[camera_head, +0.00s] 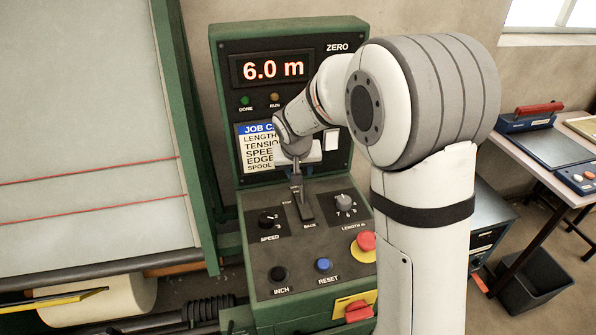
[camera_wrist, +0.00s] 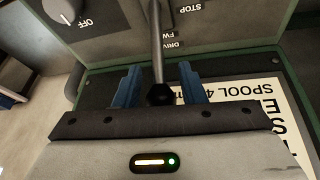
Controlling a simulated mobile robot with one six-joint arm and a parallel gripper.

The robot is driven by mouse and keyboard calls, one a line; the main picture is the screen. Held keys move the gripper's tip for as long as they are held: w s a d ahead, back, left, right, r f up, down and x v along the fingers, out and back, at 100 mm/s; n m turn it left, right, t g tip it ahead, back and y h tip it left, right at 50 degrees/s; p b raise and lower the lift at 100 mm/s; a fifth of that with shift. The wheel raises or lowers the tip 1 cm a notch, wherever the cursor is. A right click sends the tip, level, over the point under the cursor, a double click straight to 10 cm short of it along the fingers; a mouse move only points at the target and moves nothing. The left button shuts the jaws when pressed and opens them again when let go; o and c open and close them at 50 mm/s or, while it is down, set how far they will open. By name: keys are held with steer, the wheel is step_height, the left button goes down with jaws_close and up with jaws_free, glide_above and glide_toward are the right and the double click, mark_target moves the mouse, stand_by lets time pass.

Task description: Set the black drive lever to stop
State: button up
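The black drive lever (camera_wrist: 160,94) shows in the wrist view as a grey shaft ending in a dark knob. In the head view its shaft (camera_head: 298,190) rises from a dark slot between the STOP and BACK labels. In the wrist view the shaft passes beside the upside-down DRIVE FWD label, with STOP farther off; its foot is out of frame. My gripper (camera_wrist: 160,88) has its two blue fingers apart, one on each side of the knob, with visible gaps. In the head view my gripper (camera_head: 297,165) is over the lever's top, its fingers hard to make out.
The green control console (camera_head: 226,110) shows 6.0 m on its display (camera_head: 270,68). Near the lever are the speed knob (camera_head: 267,220), length knob (camera_head: 345,203), inch button (camera_head: 278,273), blue reset button (camera_head: 323,264) and red stop button (camera_head: 366,241). A job card (camera_head: 258,150) is behind my wrist.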

steer(key=shift+x, duration=0.95)
steer(key=shift+c, duration=0.3)
steer(key=c, duration=0.7)
jaws_close()
steer(key=shift+r, duration=0.1)
